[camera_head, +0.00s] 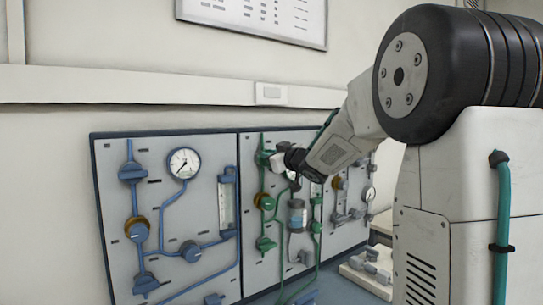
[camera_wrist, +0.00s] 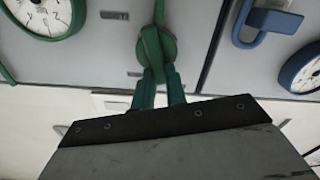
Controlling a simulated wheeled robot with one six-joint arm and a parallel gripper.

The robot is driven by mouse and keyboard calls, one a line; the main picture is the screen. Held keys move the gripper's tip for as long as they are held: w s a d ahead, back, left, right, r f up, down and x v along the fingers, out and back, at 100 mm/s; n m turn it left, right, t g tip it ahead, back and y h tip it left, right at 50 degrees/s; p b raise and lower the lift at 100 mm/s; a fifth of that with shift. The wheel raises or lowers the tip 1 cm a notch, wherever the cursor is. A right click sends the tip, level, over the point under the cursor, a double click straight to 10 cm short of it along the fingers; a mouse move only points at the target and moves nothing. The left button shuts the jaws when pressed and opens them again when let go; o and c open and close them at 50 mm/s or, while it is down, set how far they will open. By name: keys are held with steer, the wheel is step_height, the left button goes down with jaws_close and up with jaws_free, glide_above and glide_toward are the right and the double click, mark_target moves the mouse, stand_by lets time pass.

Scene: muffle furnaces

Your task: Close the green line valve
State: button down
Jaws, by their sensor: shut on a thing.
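The green line valve (camera_head: 263,157) is at the top of the green pipe on the middle panel. In the wrist view, its green handle (camera_wrist: 152,45) is close up, in line with the pipe. My gripper (camera_head: 279,160) reaches it from the right and is shut on the handle. In the wrist view, the gripper (camera_wrist: 158,78) meets the lower end of the handle. The gripper partly covers the valve in the head view, so its exact angle is hard to tell there.
The blue panel (camera_head: 112,185) with a pressure gauge (camera_head: 184,163) stands to the left. A grey panel (camera_head: 346,207) is to the right, partly behind my arm.

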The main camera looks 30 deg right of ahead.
steer(key=shift+a+f+n, duration=0.25)
steer(key=shift+f+n, duration=0.1)
steer(key=shift+n, duration=2)
steer(key=shift+a+f+n, duration=0.25)
steer(key=shift+f+n, duration=0.05)
steer(key=shift+n, duration=2)
steer(key=shift+a+f+n, duration=0.25)
steer(key=shift+f+n, duration=0.1)
steer(key=shift+n, duration=2.3)
steer(key=c, duration=1.4)
jaws_free()
steer(key=shift+c, duration=0.2)
steer(key=shift+s, duration=0.1)
steer(key=s, duration=0.7)
steer(key=shift+s+d, duration=0.15)
steer(key=shift+s, duration=0.2)
